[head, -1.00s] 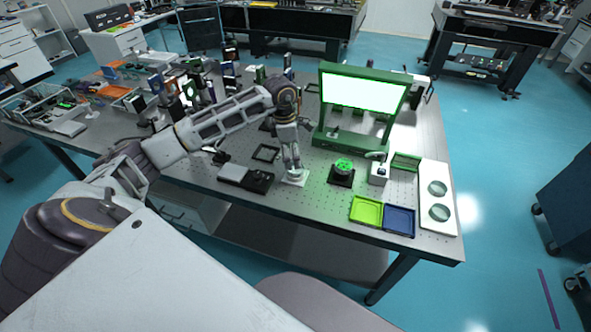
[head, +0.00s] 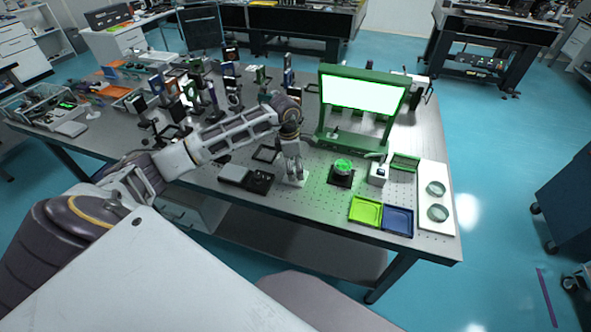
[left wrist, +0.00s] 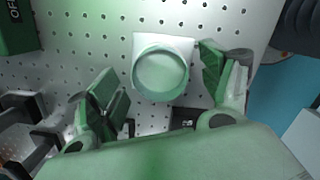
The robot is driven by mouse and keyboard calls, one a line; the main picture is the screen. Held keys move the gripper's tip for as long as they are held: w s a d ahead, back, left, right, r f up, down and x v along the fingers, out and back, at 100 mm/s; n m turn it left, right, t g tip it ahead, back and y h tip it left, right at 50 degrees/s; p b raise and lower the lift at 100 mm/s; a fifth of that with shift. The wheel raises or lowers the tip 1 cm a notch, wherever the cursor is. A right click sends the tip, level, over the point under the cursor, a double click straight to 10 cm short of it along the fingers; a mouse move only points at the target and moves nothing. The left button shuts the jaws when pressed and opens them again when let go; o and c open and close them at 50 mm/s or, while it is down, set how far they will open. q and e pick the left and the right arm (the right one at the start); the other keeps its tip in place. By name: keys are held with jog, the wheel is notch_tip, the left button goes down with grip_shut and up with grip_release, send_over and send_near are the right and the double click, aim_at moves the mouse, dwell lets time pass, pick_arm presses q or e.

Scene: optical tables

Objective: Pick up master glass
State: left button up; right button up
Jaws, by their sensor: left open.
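A round, pale glass disc (left wrist: 160,72) with a raised rim lies on a white square pad (left wrist: 140,42) in the left wrist view. It appears to be the master glass. In the head view the white pad (head: 301,183) shows beneath my left gripper (head: 294,173), and the gripper mostly hides the disc. My left gripper (left wrist: 163,82) is open, with one finger to each side of the disc in the left wrist view. The fingers look apart from it, and nothing is held. My right gripper is not in view.
A green-framed light panel (head: 325,108) stands behind. To the right are a black mount with a green round top (head: 343,166), a green tray (head: 365,211), a blue tray (head: 398,221) and a white board (head: 437,199) with two round glasses. A dark box (head: 259,183) is left.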

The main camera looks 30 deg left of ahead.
pick_arm(q)
jog(key=shift+f, duration=0.15)
dwell(0.3)
jog(key=c, duration=1.2)
